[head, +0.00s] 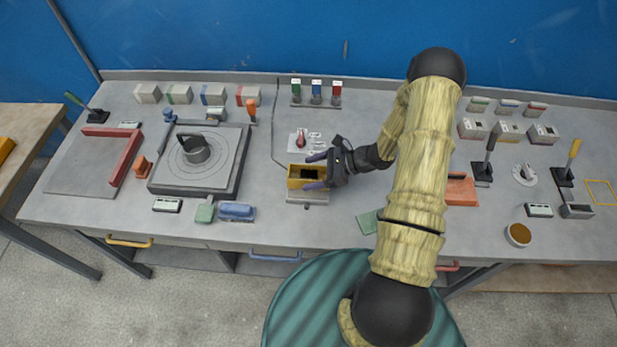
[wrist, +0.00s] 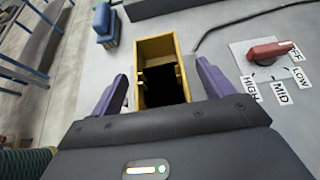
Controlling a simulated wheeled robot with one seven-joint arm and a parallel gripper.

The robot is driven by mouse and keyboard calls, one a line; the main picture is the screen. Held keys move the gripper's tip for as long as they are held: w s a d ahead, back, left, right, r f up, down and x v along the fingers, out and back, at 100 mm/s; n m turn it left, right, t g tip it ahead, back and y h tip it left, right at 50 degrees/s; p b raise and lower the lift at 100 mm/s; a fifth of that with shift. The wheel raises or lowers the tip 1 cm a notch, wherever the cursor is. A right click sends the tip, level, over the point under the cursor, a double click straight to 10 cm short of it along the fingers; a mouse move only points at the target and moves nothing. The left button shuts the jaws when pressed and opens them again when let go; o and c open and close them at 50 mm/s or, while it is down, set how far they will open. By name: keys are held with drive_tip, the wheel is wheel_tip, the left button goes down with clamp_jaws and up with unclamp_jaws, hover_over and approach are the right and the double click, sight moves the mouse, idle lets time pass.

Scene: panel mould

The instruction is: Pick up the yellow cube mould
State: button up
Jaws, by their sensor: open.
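The yellow cube mould (head: 294,182) is an open-topped yellow box with a dark inside. It stands near the middle of the grey bench, by a small light plate (head: 308,198). In the wrist view the yellow cube mould (wrist: 154,46) lies straight ahead, between the purple fingers. My gripper (head: 316,171) is open, with one finger on each side of the mould. Whether either finger touches is not clear. The mould's near lower part is hidden by the gripper body.
A red-handled dial (wrist: 270,52) marked LOW, MID and HIGH is right of the mould. A dark cable (head: 275,130) runs behind it. A turntable block (head: 198,160) and a blue brush-like block (head: 237,211) are to the left. Bench room in front of the mould is clear.

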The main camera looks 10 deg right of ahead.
drive_tip(key=c, duration=1.3)
drive_tip(key=shift+o, duration=0.2)
drive_tip(key=shift+r, duration=0.15)
wheel_tip(320, 180, up, 10)
drive_tip(key=b, duration=0.2)
